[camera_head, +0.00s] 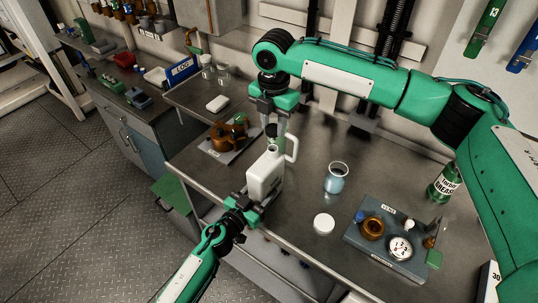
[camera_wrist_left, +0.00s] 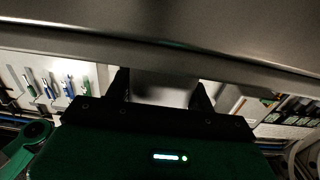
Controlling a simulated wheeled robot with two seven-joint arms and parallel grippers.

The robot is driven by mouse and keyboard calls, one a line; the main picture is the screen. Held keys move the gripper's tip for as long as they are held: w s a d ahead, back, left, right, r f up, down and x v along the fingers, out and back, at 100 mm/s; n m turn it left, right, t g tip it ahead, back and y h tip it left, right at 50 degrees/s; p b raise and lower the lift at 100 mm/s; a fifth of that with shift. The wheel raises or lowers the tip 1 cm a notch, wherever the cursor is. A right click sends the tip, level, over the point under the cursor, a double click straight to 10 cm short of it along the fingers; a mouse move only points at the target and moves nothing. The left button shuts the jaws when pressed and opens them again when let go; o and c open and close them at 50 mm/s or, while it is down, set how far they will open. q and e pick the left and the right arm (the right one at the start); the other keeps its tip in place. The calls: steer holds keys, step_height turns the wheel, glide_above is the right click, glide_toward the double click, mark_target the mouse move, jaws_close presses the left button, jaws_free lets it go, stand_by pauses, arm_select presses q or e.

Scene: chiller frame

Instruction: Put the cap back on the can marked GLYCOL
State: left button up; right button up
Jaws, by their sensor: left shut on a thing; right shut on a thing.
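The white can (camera_head: 262,178) with a loop handle is upright at the table's front edge. No GLYCOL marking is readable on the side I see. My left gripper (camera_head: 256,203) is shut on the can's lower part from the front. In the left wrist view its fingers (camera_wrist_left: 162,95) stand on either side of a pale surface. My right gripper (camera_head: 273,128) points down right above the can's mouth, shut on a small dark green cap (camera_head: 271,131). The cap is at or just over the neck; I cannot tell whether it touches.
A glass beaker (camera_head: 336,178) and a white round lid (camera_head: 323,223) lie to the right.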

steer(key=shift+f, duration=1.9)
steer(key=shift+f, duration=0.15)
steer(key=shift+f, duration=0.75)
steer(key=shift+f, duration=0.55)
